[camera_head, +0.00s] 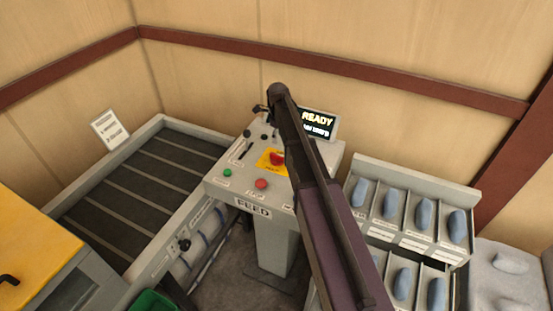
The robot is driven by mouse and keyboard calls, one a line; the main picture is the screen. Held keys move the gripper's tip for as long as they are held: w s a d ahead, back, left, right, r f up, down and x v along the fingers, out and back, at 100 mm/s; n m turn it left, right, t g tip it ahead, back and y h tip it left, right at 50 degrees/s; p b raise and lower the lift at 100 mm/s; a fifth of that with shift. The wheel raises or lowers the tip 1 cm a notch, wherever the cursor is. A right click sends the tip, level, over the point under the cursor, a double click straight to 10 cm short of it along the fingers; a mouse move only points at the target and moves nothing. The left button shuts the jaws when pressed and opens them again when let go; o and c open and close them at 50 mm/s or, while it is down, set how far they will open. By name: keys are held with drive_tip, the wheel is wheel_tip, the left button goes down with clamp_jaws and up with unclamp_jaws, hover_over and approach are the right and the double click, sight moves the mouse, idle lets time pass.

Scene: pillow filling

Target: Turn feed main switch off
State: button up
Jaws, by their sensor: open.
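The control console (222,188) marked FEED stands in the middle. On its sloped top is a red knob on a yellow plate (265,166), which looks like the main switch; its small label and the knob's exact angle are too small to read. My arm reaches up from the lower right and crosses the console, hiding part of its right side. My gripper (259,109) is open at the console's back edge, above and a little left of the red knob in the picture, apart from it. Its fingers are small and dark here.
The console also has a green button (227,173), a red button (261,183), black knobs (248,133) and a lit display (319,124) reading READY. A conveyor (137,178) is left. Racks with blue pieces (409,228) stand right. A wall is behind.

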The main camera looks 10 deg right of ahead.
sight(278, 154)
drive_tip(key=shift+f+b, duration=4.8)
drive_tip(key=shift+f, duration=0.3)
clamp_jaws()
